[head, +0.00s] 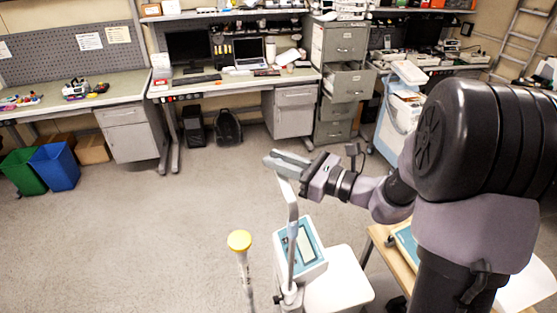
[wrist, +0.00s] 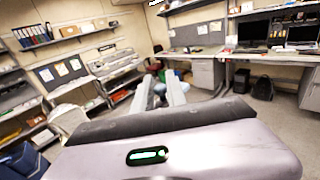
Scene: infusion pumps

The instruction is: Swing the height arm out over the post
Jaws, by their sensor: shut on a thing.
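The height arm (head: 292,230) is a pale grey bar that rises from the right of the post and bends slightly left at its top. My gripper (head: 284,163) is shut on the top end of the height arm, whose tip is partly hidden by the fingers. In the wrist view my gripper's two fingers (wrist: 161,94) point ahead; I cannot make out the height arm there.
A pump-like unit with a teal panel (head: 303,249) stands beside the height arm's foot, with a white base (head: 340,285) to its right. A wooden table (head: 380,240) is at lower right. The floor left of the post is clear. Benches and blue bin (head: 55,166) are far back.

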